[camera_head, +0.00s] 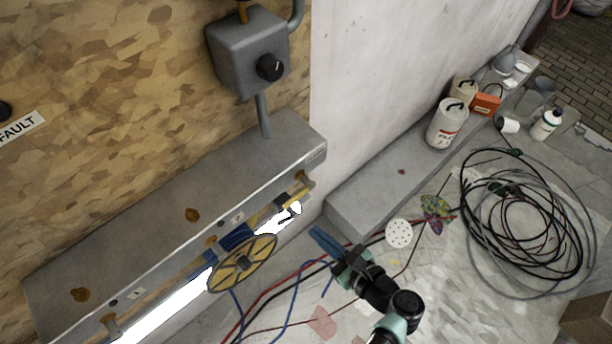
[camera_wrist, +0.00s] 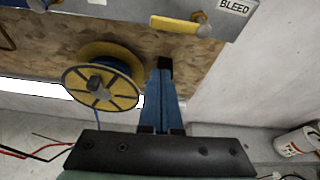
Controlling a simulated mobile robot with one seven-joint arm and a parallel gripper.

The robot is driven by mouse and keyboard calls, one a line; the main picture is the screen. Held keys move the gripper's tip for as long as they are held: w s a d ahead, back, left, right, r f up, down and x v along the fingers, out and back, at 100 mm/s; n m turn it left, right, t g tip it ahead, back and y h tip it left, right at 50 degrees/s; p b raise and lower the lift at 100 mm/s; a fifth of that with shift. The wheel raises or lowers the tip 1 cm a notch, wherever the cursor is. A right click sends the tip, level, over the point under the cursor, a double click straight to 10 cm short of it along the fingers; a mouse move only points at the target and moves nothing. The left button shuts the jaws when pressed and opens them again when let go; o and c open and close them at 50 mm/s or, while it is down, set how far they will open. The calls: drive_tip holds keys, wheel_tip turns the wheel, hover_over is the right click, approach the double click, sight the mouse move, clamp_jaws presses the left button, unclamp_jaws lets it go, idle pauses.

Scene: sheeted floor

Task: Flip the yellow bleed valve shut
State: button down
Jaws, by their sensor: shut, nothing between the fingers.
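The yellow bleed valve lever (camera_wrist: 176,24) shows at the top of the wrist view, under a white label reading BLEED (camera_wrist: 234,7). It lies roughly sideways in the picture, with a brass-coloured fitting at its right end. In the head view a small yellow piece that looks like this lever (camera_head: 298,196) is at the right end of the pipework under the metal ledge. My gripper (camera_wrist: 164,66) has its blue fingers together, with nothing between them. In the picture, its tips are just below the lever, apart from it. In the head view my gripper (camera_head: 314,232) is right of and below the pipework.
The metal ledge (camera_head: 180,222) overhangs the pipework. A grey switch box (camera_head: 248,55) is above. Cables (camera_head: 525,215) and bottles lie to the right.

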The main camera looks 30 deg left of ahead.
drive_tip(key=shift+v, duration=1.25)
drive_tip(key=w+d+r+n+t+h, duration=0.3)
drive_tip(key=w+r+n, duration=0.2)
drive_tip(key=w+r, duration=0.5)
drive_tip(key=w+d+r+n+t+h, duration=0.35)
drive_tip(key=w+r+n, duration=0.35)
drive_tip(key=r, duration=0.5)
wheel_tip(320, 180, up, 12)
drive_tip(key=w+n+t+h, duration=0.2)
drive_tip(key=t, duration=0.1)
drive_tip(key=s+d+r+n+t+h, duration=0.1)
drive_tip(key=s+r+n+t, duration=0.15)
drive_tip(key=r, duration=0.85)
drive_tip(key=s+d+r+n+t+h, duration=0.1)
drive_tip(key=s+r+n+t, duration=0.2)
drive_tip(key=r, duration=0.8)
drive_tip(key=s+r+n+t+h, duration=0.1)
drive_tip(key=s+r+t+h, duration=0.1)
drive_tip(key=s+r+t, duration=0.5)
drive_tip(key=s+r, duration=0.5)
drive_tip(key=r, duration=0.1)
drive_tip(key=shift+s+d+n+h, duration=0.15)
drive_tip(key=shift+s+n+h, duration=0.2)
